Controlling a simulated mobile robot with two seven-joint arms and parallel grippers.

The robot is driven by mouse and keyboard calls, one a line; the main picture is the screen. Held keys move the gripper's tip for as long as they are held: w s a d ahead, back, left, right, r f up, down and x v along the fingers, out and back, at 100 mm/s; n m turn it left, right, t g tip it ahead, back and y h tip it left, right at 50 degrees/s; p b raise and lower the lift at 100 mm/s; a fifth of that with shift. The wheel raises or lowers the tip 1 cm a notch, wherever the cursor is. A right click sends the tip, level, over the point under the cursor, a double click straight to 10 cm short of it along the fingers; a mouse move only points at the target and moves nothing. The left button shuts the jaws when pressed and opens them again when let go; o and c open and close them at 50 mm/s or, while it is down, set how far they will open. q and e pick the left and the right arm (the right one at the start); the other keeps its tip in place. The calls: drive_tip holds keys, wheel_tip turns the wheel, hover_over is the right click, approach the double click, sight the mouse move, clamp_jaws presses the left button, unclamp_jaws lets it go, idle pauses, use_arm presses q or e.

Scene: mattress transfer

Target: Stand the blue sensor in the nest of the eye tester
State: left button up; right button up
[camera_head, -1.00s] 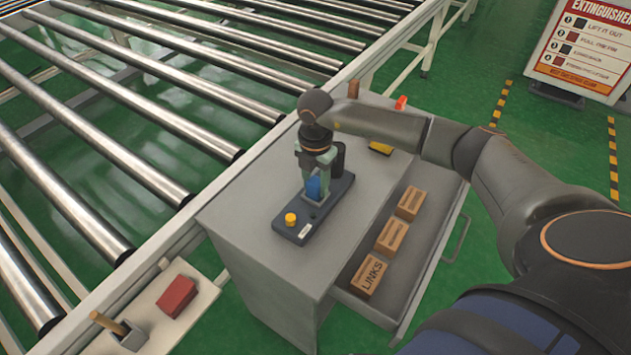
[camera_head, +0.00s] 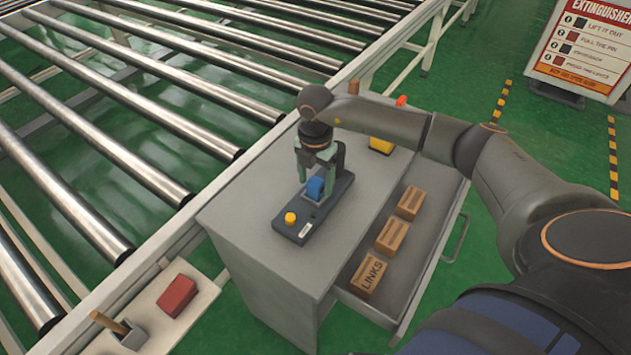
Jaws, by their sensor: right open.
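The blue sensor (camera_head: 315,187) stands upright on the dark eye tester (camera_head: 325,210), at the middle of its top where the nest appears to be. The tester lies on the grey cabinet top, with a yellow button (camera_head: 290,218) at its near end and a dark post (camera_head: 337,158) at its far end. My right gripper (camera_head: 317,177) points down over the tester, its fingers open and just above and around the sensor's upper part. Whether the sensor is fully seated is too small to tell. My left gripper is out of view.
The cabinet's drawer (camera_head: 405,250) is open on the right, with several labelled brown boxes such as the LINKS box (camera_head: 369,275). A yellow object (camera_head: 381,146) sits behind my right arm. A roller conveyor (camera_head: 120,150) runs along the left. A shelf (camera_head: 200,296) holds a red block (camera_head: 177,296).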

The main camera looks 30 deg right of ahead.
sight(316, 182)
wheel_tip(316, 182, up, 11)
drive_tip(key=shift+r, duration=0.15)
idle(0.4)
